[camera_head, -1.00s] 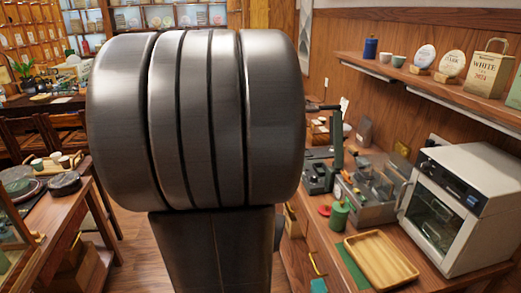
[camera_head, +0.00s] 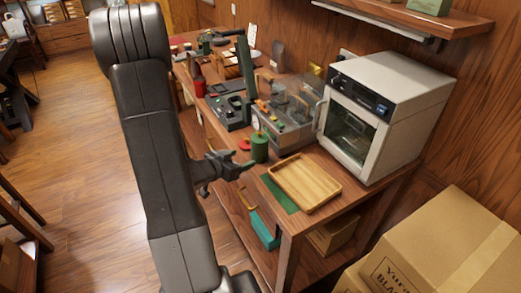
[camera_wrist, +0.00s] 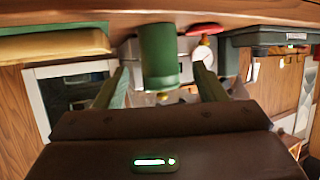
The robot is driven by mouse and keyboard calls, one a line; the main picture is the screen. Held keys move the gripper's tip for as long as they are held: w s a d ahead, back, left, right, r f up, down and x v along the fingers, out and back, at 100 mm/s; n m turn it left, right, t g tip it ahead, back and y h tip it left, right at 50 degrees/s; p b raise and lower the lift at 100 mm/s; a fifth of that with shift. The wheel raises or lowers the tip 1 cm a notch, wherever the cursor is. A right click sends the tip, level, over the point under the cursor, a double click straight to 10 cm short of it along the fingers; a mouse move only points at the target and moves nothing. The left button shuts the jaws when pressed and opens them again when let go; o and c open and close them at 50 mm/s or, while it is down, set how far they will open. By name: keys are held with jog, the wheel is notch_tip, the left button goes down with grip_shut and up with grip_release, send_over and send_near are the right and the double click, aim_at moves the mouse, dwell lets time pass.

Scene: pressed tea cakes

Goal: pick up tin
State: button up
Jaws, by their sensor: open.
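The tin is a dark green cylinder (camera_head: 260,148) with a small knob on top, standing upright near the front edge of the wooden counter. In the wrist view, which is upside down, the tin (camera_wrist: 158,50) lies between the two fingers in the picture. My gripper (camera_head: 246,164) is open and level, just left of the tin at the counter's edge. It also shows in the wrist view (camera_wrist: 161,75), with one finger on each side of the tin. I cannot tell whether the fingers reach around it. The fingers do not visibly touch it.
A wooden tray (camera_head: 305,183) on a green mat (camera_head: 279,195) lies right of the tin. A red disc (camera_head: 244,144) lies beside it. A grey machine (camera_head: 287,128) stands behind, and a white oven (camera_head: 385,110) to the right. Cardboard boxes (camera_head: 440,245) fill the lower right.

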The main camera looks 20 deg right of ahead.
aim_at(254, 154)
jog(key=x, duration=0.6)
jog(key=shift+f+p, duration=0.1)
jog(key=shift+p, duration=0.2)
jog(key=shift+p+x, duration=0.85)
jog(key=shift+x, duration=1.85)
jog(key=shift+s, duration=0.2)
jog(key=shift+c, duration=0.3)
jog(key=c, duration=0.8)
